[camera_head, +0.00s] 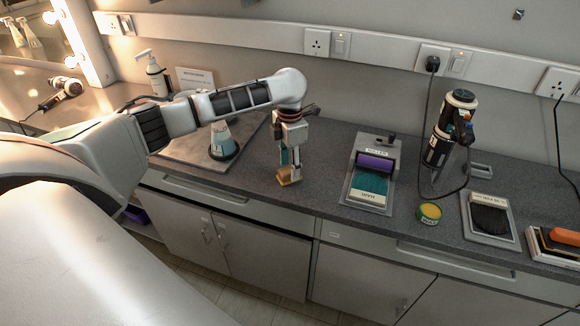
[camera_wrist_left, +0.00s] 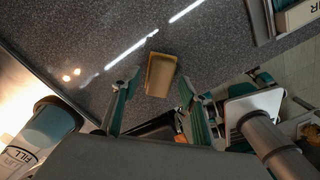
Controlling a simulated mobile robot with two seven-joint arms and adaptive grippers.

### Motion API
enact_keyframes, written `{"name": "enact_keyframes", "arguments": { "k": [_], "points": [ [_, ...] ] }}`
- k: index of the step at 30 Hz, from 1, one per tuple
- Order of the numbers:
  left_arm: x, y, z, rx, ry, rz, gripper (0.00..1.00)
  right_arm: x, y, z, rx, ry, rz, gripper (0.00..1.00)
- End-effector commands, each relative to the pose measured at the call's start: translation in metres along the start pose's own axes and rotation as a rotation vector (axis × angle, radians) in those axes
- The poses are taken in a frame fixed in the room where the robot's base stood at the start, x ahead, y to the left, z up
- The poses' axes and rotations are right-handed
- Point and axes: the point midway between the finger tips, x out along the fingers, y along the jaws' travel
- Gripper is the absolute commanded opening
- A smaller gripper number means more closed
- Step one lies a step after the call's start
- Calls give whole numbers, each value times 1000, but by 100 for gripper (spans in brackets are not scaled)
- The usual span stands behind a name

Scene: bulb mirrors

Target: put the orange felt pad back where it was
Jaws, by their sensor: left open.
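A small orange-tan pad (camera_head: 289,177), which looks like the orange felt pad, lies on the grey counter near its front edge. In the left wrist view the pad (camera_wrist_left: 161,74) lies ahead of the fingertips, roughly between their lines. My left gripper (camera_head: 288,162) points down just above it. Its teal fingers (camera_wrist_left: 155,95) are spread apart with nothing between them. The head view does not clearly show the gap between fingers and pad. My right gripper is not in view.
Left stands a teal-and-white cup (camera_head: 222,138) on a metal tray (camera_head: 180,150). Right are a tray with purple and teal pads (camera_head: 370,181), a round tin (camera_head: 429,213), a corded black appliance (camera_head: 447,130), a black pad tray (camera_head: 490,217) and an orange-topped stack (camera_head: 565,237).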

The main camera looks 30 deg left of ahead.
Motion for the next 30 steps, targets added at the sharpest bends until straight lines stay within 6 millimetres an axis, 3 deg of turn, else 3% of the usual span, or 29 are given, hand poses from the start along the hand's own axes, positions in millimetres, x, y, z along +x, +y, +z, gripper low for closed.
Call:
{"name": "enact_keyframes", "arguments": {
  "k": [9, 15, 21, 30],
  "points": [
    [-66, 1, 1, 0, -5, 2, 44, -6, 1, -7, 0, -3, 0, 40],
    [-99, 1, 1, 0, -3, 2, 44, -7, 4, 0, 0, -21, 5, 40],
    [-113, 0, 0, 0, -2, 0, 44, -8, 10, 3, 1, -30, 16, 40],
    [-115, 0, 0, 0, -1, 0, 44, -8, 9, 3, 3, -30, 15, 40]
  ]
}}
